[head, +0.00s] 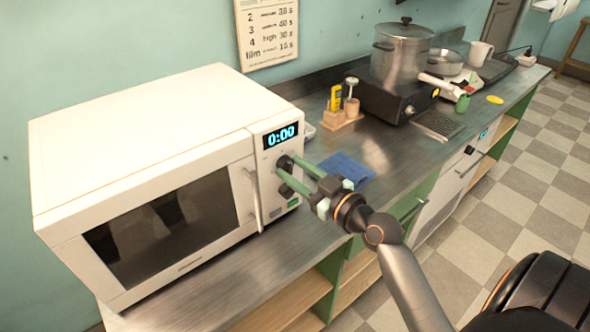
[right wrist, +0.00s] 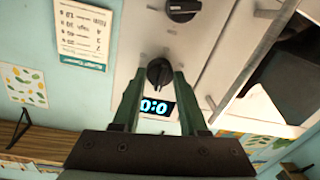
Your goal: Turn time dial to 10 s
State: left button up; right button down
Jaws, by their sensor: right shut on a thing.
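The white microwave (head: 145,150) stands at the left end of the counter. Its display (head: 280,136) reads 0:00 in blue; part of it also shows in the right wrist view (right wrist: 155,107), between my fingers. Two dark dials sit below the display. My right gripper (head: 287,167) is shut on the upper dial (right wrist: 159,73), one green finger on each side. The lower dial (right wrist: 183,10) is free, at the top of the right wrist view. No dial markings are legible. My left gripper is not in view.
A vertical door handle (head: 254,200) is left of the dials. A blue mat (head: 345,170) lies on the counter behind my right gripper. A wall chart (head: 267,32) hangs above. A steel pot (head: 402,52) stands on a burner farther back.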

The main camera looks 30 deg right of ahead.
jog(key=shift+m, duration=0.3)
jog(key=shift+m+p, duration=0.8)
jog(key=shift+m, duration=1.8)
jog(key=shift+c, duration=2.2)
grip_release()
jog(key=shift+s+f, duration=0.1)
